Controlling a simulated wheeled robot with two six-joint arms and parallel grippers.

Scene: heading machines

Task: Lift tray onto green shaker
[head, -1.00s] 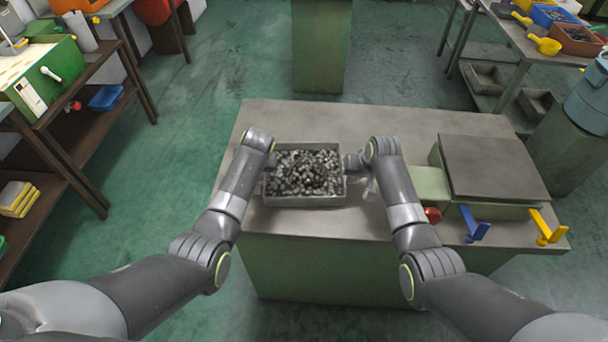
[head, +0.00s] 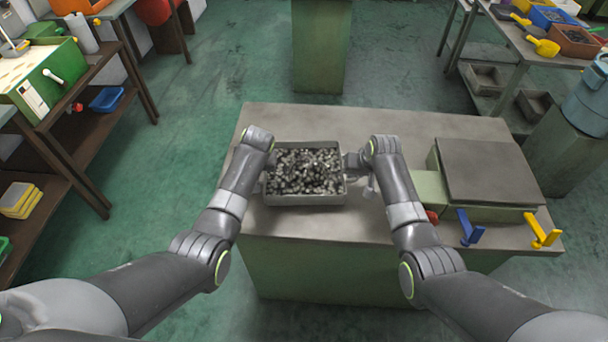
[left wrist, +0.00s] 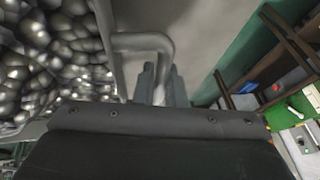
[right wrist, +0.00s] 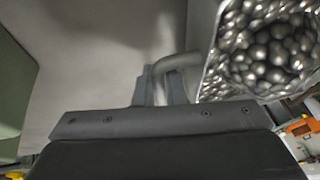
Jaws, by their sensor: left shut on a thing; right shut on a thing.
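The grey metal tray (head: 305,201), full of shiny metal pieces, is level over the left part of the bench; any gap beneath it is hard to see. My left gripper (head: 268,162) is shut on the tray's left handle, a bent bar (left wrist: 145,42) in the left wrist view. My right gripper (head: 352,163) is shut on the right handle (right wrist: 178,63), seen in the right wrist view. A green unit with a flat dark grey top (head: 486,170), apparently the green shaker, stands on the bench right of the tray.
The bench top (head: 390,122) is clear behind the tray. A red knob (head: 431,217), a blue lever (head: 470,229) and a yellow lever (head: 543,231) stick out at the front right. A blue-grey drum (head: 588,100) stands beyond the bench's right end.

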